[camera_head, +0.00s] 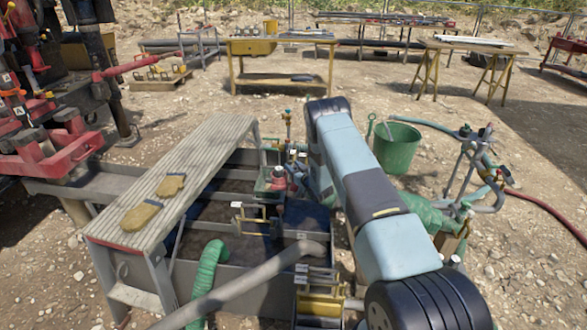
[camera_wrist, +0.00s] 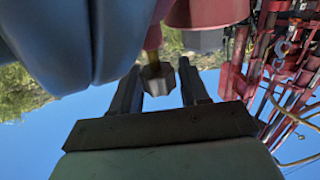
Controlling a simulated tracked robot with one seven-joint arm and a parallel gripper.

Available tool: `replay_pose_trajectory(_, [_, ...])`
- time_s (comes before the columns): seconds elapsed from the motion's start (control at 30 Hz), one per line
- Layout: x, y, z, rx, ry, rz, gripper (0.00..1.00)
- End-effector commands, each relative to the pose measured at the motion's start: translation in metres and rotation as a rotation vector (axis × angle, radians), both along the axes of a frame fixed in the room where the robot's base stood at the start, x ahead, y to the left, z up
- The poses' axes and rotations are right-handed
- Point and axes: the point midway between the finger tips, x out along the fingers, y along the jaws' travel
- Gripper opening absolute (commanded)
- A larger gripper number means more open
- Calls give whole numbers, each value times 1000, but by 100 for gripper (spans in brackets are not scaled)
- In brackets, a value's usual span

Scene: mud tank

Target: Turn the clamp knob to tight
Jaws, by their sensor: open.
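In the wrist view a small grey lobed knob (camera_wrist: 158,78), apparently the clamp knob, sits at the end of a brass-coloured stem (camera_wrist: 153,38). A red cylindrical body (camera_wrist: 206,11) is beside the stem. My gripper (camera_wrist: 158,84) is open, with one dark finger on each side of the knob and visible gaps on both sides. In the head view my own arm hides the gripper and the knob. A red fitting (camera_head: 279,177) stands on the mud tank (camera_head: 255,262) just left of my arm's end. The knob's tight mark is not seen.
A ribbed walkway (camera_head: 190,165) with gloves (camera_head: 141,216) lies along the tank's left side. A green bucket (camera_head: 397,148) and pipework (camera_head: 466,180) stand right of my arm. A thick grey hose (camera_head: 250,283) crosses the tank's front. Red machinery (camera_head: 50,140) stands at left.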

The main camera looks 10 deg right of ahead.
Motion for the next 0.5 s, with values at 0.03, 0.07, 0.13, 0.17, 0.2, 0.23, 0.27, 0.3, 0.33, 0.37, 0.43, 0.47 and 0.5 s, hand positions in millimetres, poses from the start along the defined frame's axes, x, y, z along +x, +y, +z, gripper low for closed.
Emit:
replay_pose_trajectory(0.03, [0,0,0,0,0,0,45])
replay_pose_trajectory(0.07, [0,0,0,0,0,0,45])
replay_pose_trajectory(0.13, [0,0,0,0,0,0,45])
replay_pose_trajectory(0.17, [0,0,0,0,0,0,45])
replay_pose_trajectory(0.2, [0,0,0,0,0,0,45])
replay_pose_trajectory(0.23, [0,0,0,0,0,0,44])
replay_pose_trajectory(0.27, [0,0,0,0,0,-1,41])
replay_pose_trajectory(0.3, [0,0,0,0,0,-1,37])
replay_pose_trajectory(0.33, [0,0,0,0,0,-1,34])
replay_pose_trajectory(0.37, [0,0,0,0,0,0,31])
replay_pose_trajectory(0.43, [0,0,0,0,0,-1,25])
replay_pose_trajectory(0.47, [0,0,0,0,0,-1,22])
replay_pose_trajectory(0.5, [0,0,0,0,0,-1,18])
